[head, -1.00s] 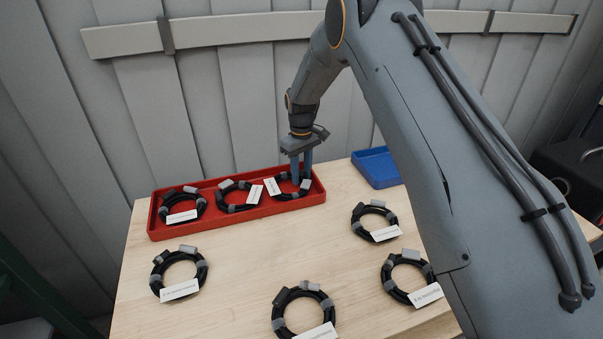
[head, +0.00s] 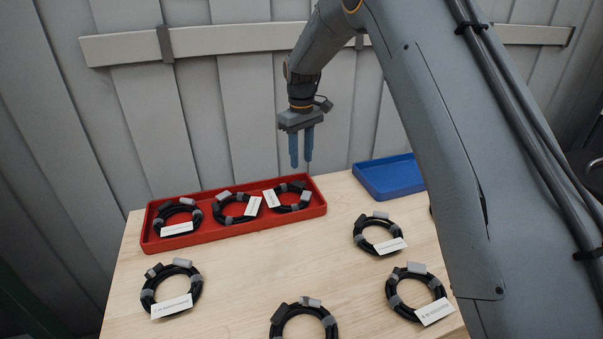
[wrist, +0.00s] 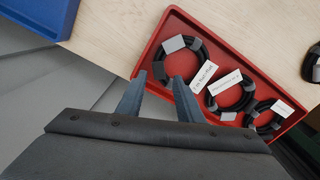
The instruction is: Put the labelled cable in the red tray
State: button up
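The red tray (head: 240,234) lies along the back left of the table and holds three black cable coils, each with a white label: left (head: 168,222), middle (head: 228,210) and right (head: 300,205). In the wrist view the red tray (wrist: 239,63) shows these coils too; the nearest coil's label (wrist: 203,76) is too small to read surely. My gripper (head: 301,165) is open and empty above the tray's right end, clear of the right coil. Its fingertips also show apart in the wrist view (wrist: 158,80).
Several labelled coils lie on the wooden table: front left (head: 147,296), front middle (head: 278,322), right (head: 358,236) and front right (head: 394,300). A blue tray (head: 385,190) stands at the back right, looking empty. A grey panelled wall (head: 230,110) rises behind the table.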

jog(key=s+d+m, duration=0.2)
jog(key=s+d, duration=0.3)
jog(key=s, duration=0.7)
jog(key=s+d+f+m, duration=0.1)
jog(key=s+d+m, duration=0.2)
jog(key=s, duration=0.9)
jog(key=s+d+m, duration=0.2)
jog(key=s+d, duration=0.6)
jog(key=s, duration=0.4)
jog(key=shift+f+m+t, duration=0.15)
jog(key=shift+m+t, duration=0.15)
jog(key=shift+t, duration=0.1)
